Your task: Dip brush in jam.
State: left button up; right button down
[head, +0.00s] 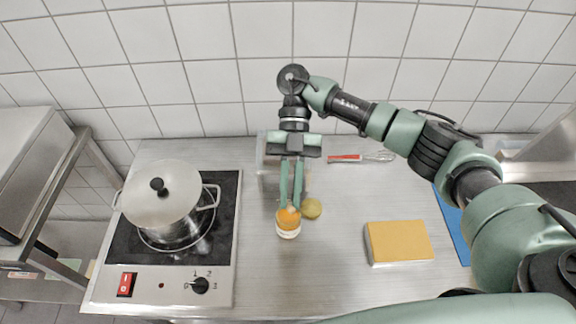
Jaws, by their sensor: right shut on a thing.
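My right gripper (290,206) reaches down from the back over the worktop. Its two fingers are close together and shut on a slim thing that is mostly hidden between them; I take it for the brush, though its shape is not clear. The fingertips are right over a small jar (288,233) with orange jam showing at its top. In this view the tips overlap the jar's mouth; I cannot tell whether the brush touches the jam. A round yellowish lid (311,208) lies just right of the jar. My left gripper is not in view.
A lidded pot (160,195) stands on a hotplate at the left. A clear container (268,180) is behind the gripper. A red-handled whisk (345,157) lies at the back. A yellow-topped block (399,242) and a blue mat (452,224) are at the right.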

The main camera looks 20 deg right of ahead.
jog(key=m+t+y+p, duration=0.1)
jog(key=m+y, duration=0.1)
jog(key=w+r+m+y+p, duration=0.1)
jog(key=m+y, duration=0.1)
jog(key=r+m+t+y+p, duration=0.1)
jog(key=m+y, duration=0.1)
jog(key=shift+w+a+r+m+t+y, duration=0.15)
jog(key=shift+r+m+t+y, duration=0.15)
jog(key=shift+m, duration=0.1)
jog(key=shift+w+d+r+m+t+y+p, duration=0.2)
jog(key=shift+m+t+y+p, duration=0.1)
jog(key=shift+m+t+y, duration=0.3)
jog(key=shift+w+d+r+m+t+y+p, duration=0.15)
jog(key=shift+m+t+y+p, duration=0.15)
jog(key=shift+m+t+y, duration=0.25)
jog(key=shift+w+a+f, duration=0.15)
jog(key=shift+a+f, duration=0.05)
jog(key=shift+f, duration=0.05)
jog(key=shift+f+b, duration=0.3)
jog(key=shift+b, duration=0.2)
notch_tip(320, 180, down, 5)
jog(key=b, duration=0.4)
jog(key=shift+b, duration=0.3)
jog(key=shift+f+b, duration=0.3)
jog(key=shift+f, duration=0.2)
jog(key=shift+f, duration=0.15)
